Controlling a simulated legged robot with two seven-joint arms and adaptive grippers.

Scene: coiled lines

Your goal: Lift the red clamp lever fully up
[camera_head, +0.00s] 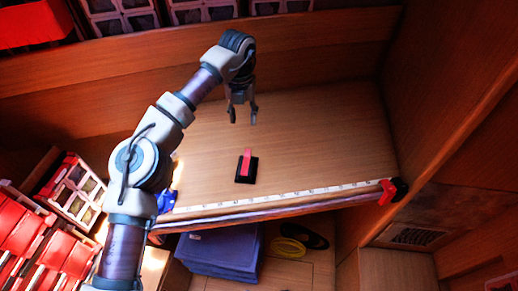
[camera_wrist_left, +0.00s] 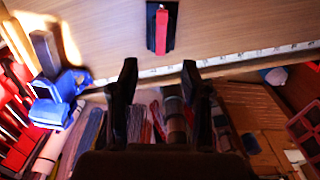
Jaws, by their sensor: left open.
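A red lever (camera_head: 246,163) sits on a black base (camera_head: 251,177) on the wooden shelf top. Its far end reaches slightly past the base in the head view; I cannot tell its exact angle. In the left wrist view the red lever (camera_wrist_left: 162,28) and black base (camera_wrist_left: 154,42) are at the top centre. My left gripper (camera_head: 243,115) is open and empty, apart from the lever and beyond it in the head view. Its fingers (camera_wrist_left: 160,75) also show in the wrist view. A second red-and-black clamp (camera_head: 388,192) sits at the shelf's right corner. My right gripper is not in view.
A white measuring strip (camera_head: 290,196) runs along the shelf's front edge. A blue clamp (camera_head: 165,201) is at its left end. Blue folded stacks (camera_head: 218,252) and a yellow coil (camera_head: 288,248) lie below. A wooden wall (camera_head: 450,90) rises at right. The shelf around the lever is clear.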

